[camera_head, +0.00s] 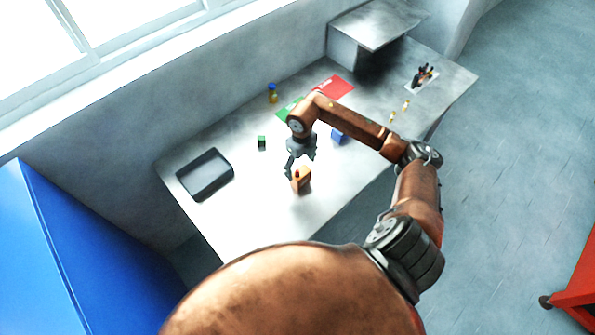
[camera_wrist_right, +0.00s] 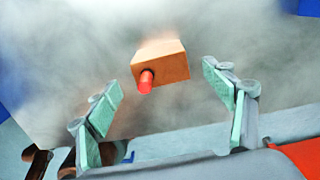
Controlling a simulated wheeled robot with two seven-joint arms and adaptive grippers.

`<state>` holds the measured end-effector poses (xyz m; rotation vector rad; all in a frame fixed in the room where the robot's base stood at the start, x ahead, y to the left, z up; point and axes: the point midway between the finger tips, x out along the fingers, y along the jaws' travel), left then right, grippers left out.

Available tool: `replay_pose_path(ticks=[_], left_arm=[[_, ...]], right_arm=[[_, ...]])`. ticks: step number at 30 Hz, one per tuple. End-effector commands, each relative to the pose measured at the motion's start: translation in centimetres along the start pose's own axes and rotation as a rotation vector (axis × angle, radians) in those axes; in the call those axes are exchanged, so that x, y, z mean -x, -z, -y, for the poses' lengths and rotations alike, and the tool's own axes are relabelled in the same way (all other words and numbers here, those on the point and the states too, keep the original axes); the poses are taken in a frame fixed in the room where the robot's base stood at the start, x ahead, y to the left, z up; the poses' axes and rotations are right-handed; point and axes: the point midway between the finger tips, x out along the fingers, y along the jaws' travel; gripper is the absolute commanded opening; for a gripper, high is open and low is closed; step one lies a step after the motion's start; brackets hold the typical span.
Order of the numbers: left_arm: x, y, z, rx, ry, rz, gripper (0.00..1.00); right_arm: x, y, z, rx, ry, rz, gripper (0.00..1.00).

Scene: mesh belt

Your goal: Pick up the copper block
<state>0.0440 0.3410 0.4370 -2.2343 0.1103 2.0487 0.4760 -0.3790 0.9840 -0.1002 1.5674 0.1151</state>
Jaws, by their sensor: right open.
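The copper block (camera_head: 301,181) lies on the metal table near its front edge, in the middle of the head view. In the right wrist view the copper block (camera_wrist_right: 165,60) sits ahead, between and beyond the two fingers. A small red cylinder (camera_wrist_right: 145,82) shows against its near face; I cannot tell whether it is attached. My right gripper (camera_head: 299,163) is just above the block in the head view. In the wrist view the right gripper (camera_wrist_right: 162,80) is open, with nothing between its fingers. My left gripper is not in view.
A dark tray (camera_head: 184,183) lies at the left of the table. A red mat (camera_head: 338,86) and raised box (camera_head: 375,30) are behind. The front left tabletop is clear.

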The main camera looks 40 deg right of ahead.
Motion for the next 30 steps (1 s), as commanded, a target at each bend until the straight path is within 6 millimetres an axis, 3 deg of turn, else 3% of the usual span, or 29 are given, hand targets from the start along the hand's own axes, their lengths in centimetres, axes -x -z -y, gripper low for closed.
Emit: replay_pose_path(ticks=[4,7,15,19,24,30], left_arm=[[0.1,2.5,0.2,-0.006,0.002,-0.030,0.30],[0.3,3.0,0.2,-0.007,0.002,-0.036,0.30],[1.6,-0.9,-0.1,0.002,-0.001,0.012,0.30],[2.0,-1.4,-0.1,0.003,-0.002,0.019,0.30],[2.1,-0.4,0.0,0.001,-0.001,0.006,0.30],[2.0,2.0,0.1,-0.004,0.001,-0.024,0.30]], right_arm=[[-0.5,0.2,0.4,-0.006,0.010,-0.008,0.75],[-1.6,0.6,0.6,-0.013,0.008,-0.009,0.75],[-4.6,1.7,0.8,-0.025,0.005,-0.010,0.75],[-6.5,1.8,0.7,-0.025,0.007,-0.007,0.75],[-7.7,1.7,0.8,-0.021,0.009,-0.005,0.75],[-7.8,1.6,0.7,-0.018,0.009,-0.005,0.75]])
